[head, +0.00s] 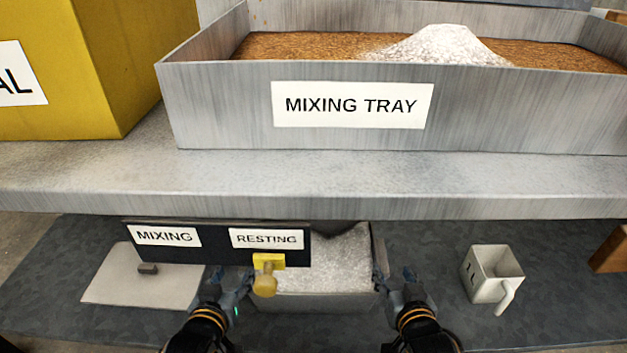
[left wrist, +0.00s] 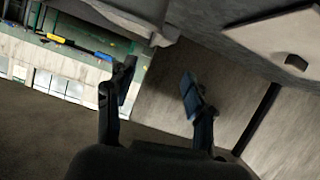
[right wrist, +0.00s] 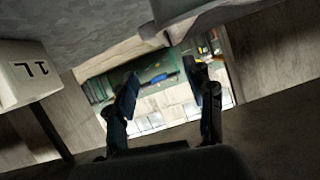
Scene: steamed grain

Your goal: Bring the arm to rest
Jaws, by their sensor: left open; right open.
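My left gripper (head: 232,283) is open and empty, low in the head view at the left side of a grey bin (head: 310,301) filled with pale grain. Its spread fingers also show in the left wrist view (left wrist: 158,90). My right gripper (head: 393,283) is open near the right side of the same bin. Its fingers show apart with nothing between them in the right wrist view (right wrist: 168,92). I cannot tell whether either gripper touches the bin.
The mixing tray (head: 230,115) holds brown grain with a white heap, on the upper shelf (head: 330,180). A dark MIXING/RESTING sign board (head: 215,241) with a yellow knob (head: 265,282) hangs below. A white measuring cup (head: 490,277) stands right; a flat lid (head: 125,286) lies left.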

